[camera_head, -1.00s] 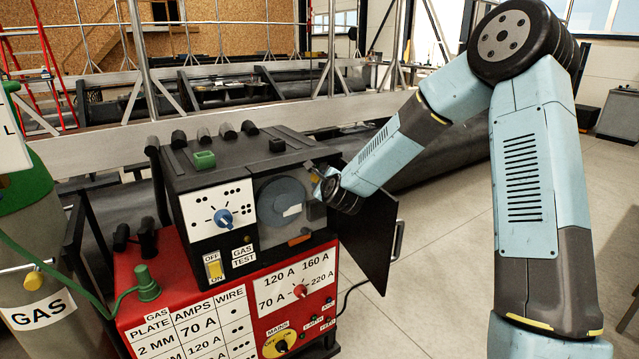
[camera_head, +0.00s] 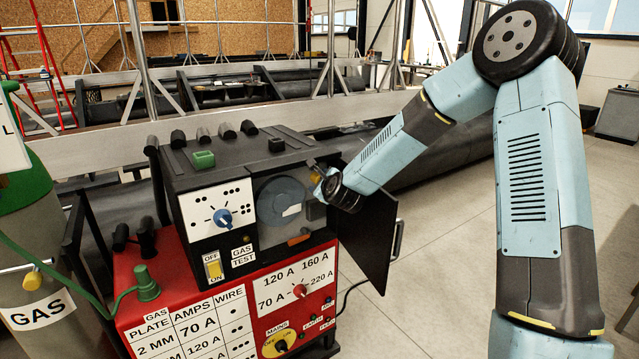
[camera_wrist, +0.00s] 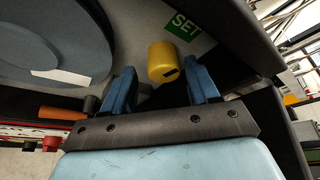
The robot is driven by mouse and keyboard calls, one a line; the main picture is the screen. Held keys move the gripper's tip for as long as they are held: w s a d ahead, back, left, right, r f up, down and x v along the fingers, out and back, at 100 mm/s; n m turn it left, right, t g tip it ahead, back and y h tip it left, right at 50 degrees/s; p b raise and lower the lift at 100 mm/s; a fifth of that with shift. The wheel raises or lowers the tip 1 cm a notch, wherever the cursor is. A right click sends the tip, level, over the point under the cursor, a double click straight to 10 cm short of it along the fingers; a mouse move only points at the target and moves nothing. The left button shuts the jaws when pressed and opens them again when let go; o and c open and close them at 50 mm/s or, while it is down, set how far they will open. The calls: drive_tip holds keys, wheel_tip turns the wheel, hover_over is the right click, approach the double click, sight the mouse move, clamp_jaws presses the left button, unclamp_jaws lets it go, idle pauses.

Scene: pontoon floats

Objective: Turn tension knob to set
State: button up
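A yellow knob (camera_wrist: 163,62) with a dark mark on its side stands out from the grey panel inside the open bay of the welding machine. A green SET label (camera_wrist: 184,24) is just above it to the right. My gripper (camera_wrist: 160,72) is open, with one blue finger on each side of the knob's near end. I see no finger touching it. In the head view my gripper (camera_head: 324,188) reaches into the bay from the right, and a bit of the yellow knob (camera_head: 316,177) shows beside it. The knob's far side is hidden.
A round grey-blue spool (camera_head: 282,202) sits left of my gripper, with an orange handle (camera_wrist: 62,113) below it in the wrist view. The open black door (camera_head: 372,240) stands close on the right. A gas cylinder (camera_head: 32,240) is at the far left.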

drive_tip(key=shift+r, duration=0.1)
drive_tip(key=v, duration=1.3)
drive_tip(key=shift+s, duration=0.3)
